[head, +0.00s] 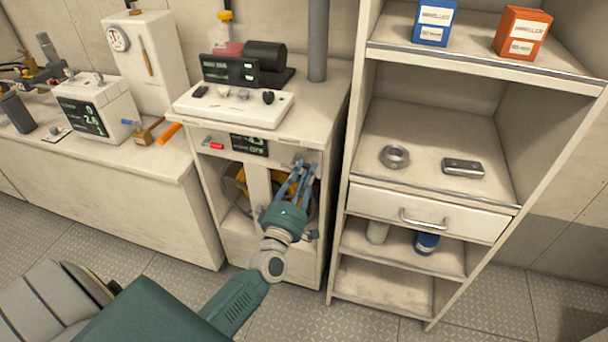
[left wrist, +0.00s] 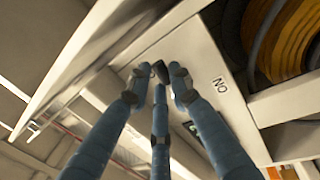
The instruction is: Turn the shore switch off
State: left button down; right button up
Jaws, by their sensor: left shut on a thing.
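The shore switch shows in the left wrist view as a small dark lever (left wrist: 161,73) on a pale panel. A label with the letters O and N, upside down, is beside it. My left gripper (head: 300,166) reaches the upper right front of the white cabinet in the head view. In the left wrist view its blue fingers (left wrist: 158,86) are closed around the lever, which they partly hide. The lever's exact position is hard to tell. In the head view the switch is hidden behind the fingers. My right gripper is in neither view.
The cabinet (head: 229,193) has a small dark display (head: 249,145) and a red-handled control (head: 215,146) to the left of my gripper. A coiled yellow cable (left wrist: 277,35) is inside it. An open shelf unit (head: 338,215) stands close on the right.

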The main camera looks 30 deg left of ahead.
pick_arm(q)
jog(key=shift+r+n, duration=0.35)
jog(key=shift+n, duration=0.35)
jog(key=shift+r+y, duration=0.1)
jog(key=shift+y, duration=0.3)
jog(key=c, duration=1.5)
grip_release()
jog(key=shift+c, duration=0.2)
jog(key=shift+s, duration=0.1)
jog(key=v, duration=1.2)
jog(key=shift+a, duration=0.1)
